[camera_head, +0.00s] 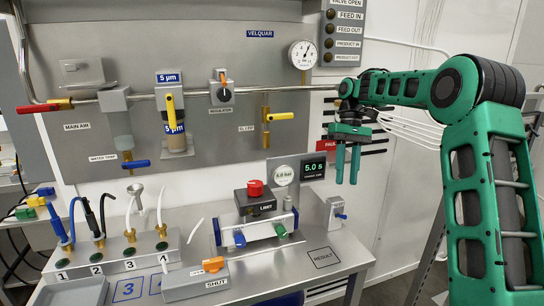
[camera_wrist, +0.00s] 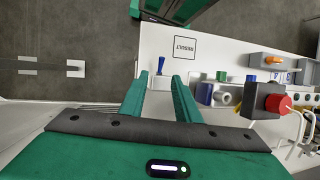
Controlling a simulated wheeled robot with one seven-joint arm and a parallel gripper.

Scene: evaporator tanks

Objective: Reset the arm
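My gripper (camera_head: 347,165) hangs from my green arm at the right of the head view, fingers pointing down. It is above the right end of the bench (camera_head: 345,262) and in front of the wall. In the wrist view my gripper (camera_wrist: 160,82) shows two green fingers apart, with nothing between them but the white bench surface and a small blue-handled valve (camera_wrist: 161,65) beyond. My arm is bent, its forearm nearly level and its lower part upright at the right edge.
A red-button box (camera_head: 255,198) and a timer display (camera_head: 314,169) stand left of my gripper. A gauge (camera_head: 303,55), pipes and valves line the panel behind. Numbered tube stations (camera_head: 110,258) are at the left. The RESULT square (camera_head: 323,257) is bare. Floor is free at right.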

